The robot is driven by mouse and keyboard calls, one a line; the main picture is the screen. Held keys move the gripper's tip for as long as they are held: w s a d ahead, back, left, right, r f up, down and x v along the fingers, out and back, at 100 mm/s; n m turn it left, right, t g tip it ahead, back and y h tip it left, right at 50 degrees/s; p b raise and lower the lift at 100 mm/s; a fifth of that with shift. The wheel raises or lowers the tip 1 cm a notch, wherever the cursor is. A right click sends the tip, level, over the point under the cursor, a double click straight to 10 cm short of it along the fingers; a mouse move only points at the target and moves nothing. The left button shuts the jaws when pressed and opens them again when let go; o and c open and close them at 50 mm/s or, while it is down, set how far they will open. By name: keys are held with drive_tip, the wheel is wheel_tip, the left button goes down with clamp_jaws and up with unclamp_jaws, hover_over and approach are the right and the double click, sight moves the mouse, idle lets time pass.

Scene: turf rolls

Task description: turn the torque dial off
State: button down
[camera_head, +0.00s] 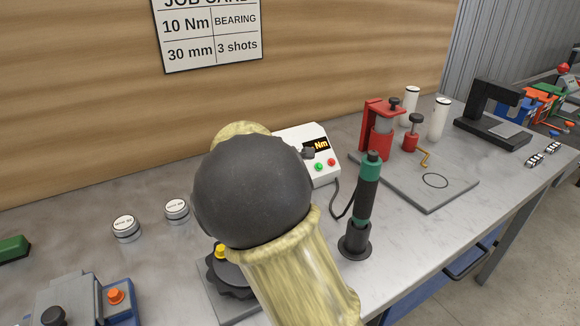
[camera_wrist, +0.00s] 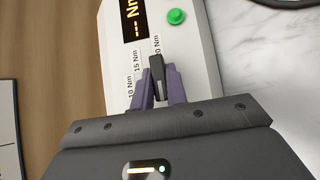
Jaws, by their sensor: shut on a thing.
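The white torque box (camera_head: 325,175) with the dial (camera_head: 308,152) stands at the back of the bench, partly hidden behind my arm in the head view. In the wrist view, my gripper (camera_wrist: 160,82) has its purple fingers on either side of the dark dial (camera_wrist: 157,66) and is shut on it. Labels for 10 Nm and 15 Nm lie to the left of the dial. A partly hidden label ending in 0 Nm stands just beyond the dial's tip. The display (camera_wrist: 133,17) shows dashes and Nm. My fingers are hidden in the head view.
A green button (camera_wrist: 176,16) sits near the dial, and a red one (camera_head: 332,162) shows in the head view. A green-and-black driver (camera_head: 368,190) stands in a holder to the right. A red press (camera_head: 380,128) stands beyond it. Two round tins (camera_head: 126,228) stand left.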

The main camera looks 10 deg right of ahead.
drive_tip(key=c, duration=1.4)
unclamp_jaws()
drive_tip(key=shift+s+a+r, duration=0.1)
drive_tip(key=p+v, duration=0.1)
drive_tip(key=v, duration=1.6)
